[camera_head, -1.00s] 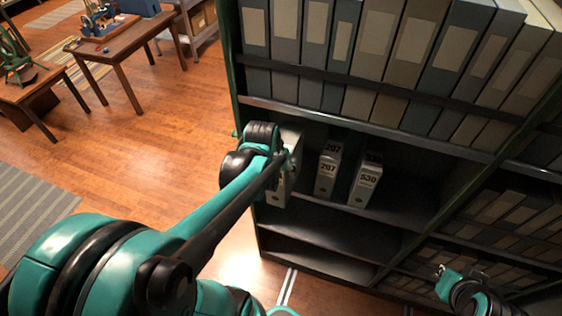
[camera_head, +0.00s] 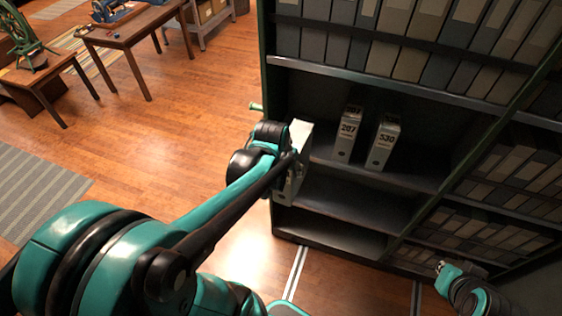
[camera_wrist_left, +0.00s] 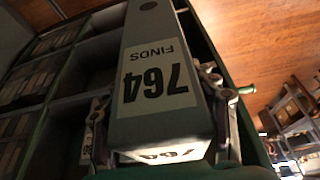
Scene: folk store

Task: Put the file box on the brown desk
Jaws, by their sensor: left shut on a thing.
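A pale grey file box (camera_head: 302,133) is held upright by my left gripper (camera_head: 290,160) at the left front edge of the dark shelf unit. Two brown wooden tables stand at the upper left, one (camera_head: 135,38) farther back and one (camera_head: 60,68) at the left edge; which one is the brown desk I cannot tell. My right gripper (camera_head: 440,267) is at the lower right, apart from the file box; its opening is unclear.
The dark shelf unit (camera_head: 330,75) fills the right side. Two file boxes, labelled 207 (camera_head: 346,138) and 530 (camera_head: 383,143), stand on its middle shelf. The wooden floor (camera_head: 180,120) between shelf and tables is clear. A spinning wheel (camera_head: 25,38) occupies the left table.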

